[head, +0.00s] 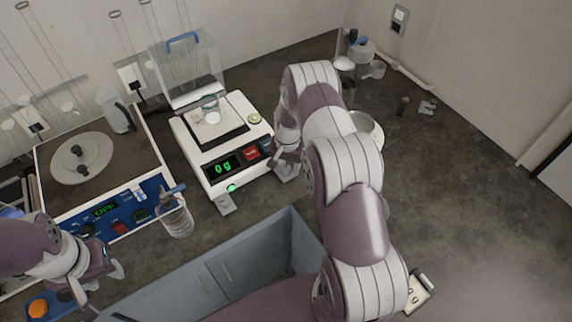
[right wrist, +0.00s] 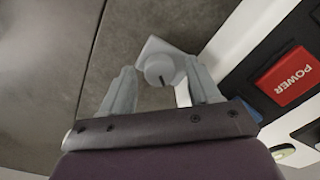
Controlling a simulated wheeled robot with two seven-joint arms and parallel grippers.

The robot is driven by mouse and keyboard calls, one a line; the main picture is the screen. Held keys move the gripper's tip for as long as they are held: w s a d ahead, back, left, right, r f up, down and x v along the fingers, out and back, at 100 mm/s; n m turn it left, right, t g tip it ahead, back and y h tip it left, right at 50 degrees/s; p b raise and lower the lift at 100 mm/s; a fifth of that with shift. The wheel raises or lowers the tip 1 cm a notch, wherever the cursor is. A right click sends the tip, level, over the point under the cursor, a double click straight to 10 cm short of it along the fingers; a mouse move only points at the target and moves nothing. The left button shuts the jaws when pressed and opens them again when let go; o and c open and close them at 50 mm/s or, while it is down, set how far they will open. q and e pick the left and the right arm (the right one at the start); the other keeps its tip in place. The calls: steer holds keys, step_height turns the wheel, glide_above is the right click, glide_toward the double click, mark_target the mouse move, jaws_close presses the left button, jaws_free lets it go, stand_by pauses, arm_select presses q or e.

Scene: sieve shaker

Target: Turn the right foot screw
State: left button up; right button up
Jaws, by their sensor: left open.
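The white balance (head: 206,172) stands on the dark bench in the head view, its display reading 0 g. The right foot screw (right wrist: 159,69), a light grey knob with a dark mark on a pale foot plate, shows in the right wrist view near the balance's corner. My right gripper (right wrist: 158,78) is open, its fingertips on either side of the knob; I cannot tell whether they touch it. The left foot (head: 225,204) is visible at the front. My left gripper (head: 106,284) is open and empty at lower left.
A red POWER button (right wrist: 287,77) is close to my right gripper. A glass beaker (head: 176,218) stands left of the balance, beside a blue-fronted device (head: 124,210). A grey-blue open box (head: 205,272) lies in front. Bench at the right is mostly clear.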

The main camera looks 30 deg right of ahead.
mark_target(287, 168)
step_height(287, 168, up, 13)
steer(key=b, duration=0.2)
steer(key=shift+s+d+f+b, duration=0.15)
steer(key=shift+f+b, duration=0.05)
steer(key=shift+b, duration=0.15)
steer(key=s+a+r+n, duration=0.2)
steer(key=s+a+n, duration=0.1)
steer(key=s, duration=0.3)
steer(key=s+a+r+n, duration=0.3)
steer(key=s+a, duration=0.2)
steer(key=s, duration=0.2)
steer(key=s+a+r+n+t, duration=0.1)
steer(key=s+a+r+n, duration=0.2)
steer(key=s, duration=0.4)
steer(key=shift+a, duration=0.85)
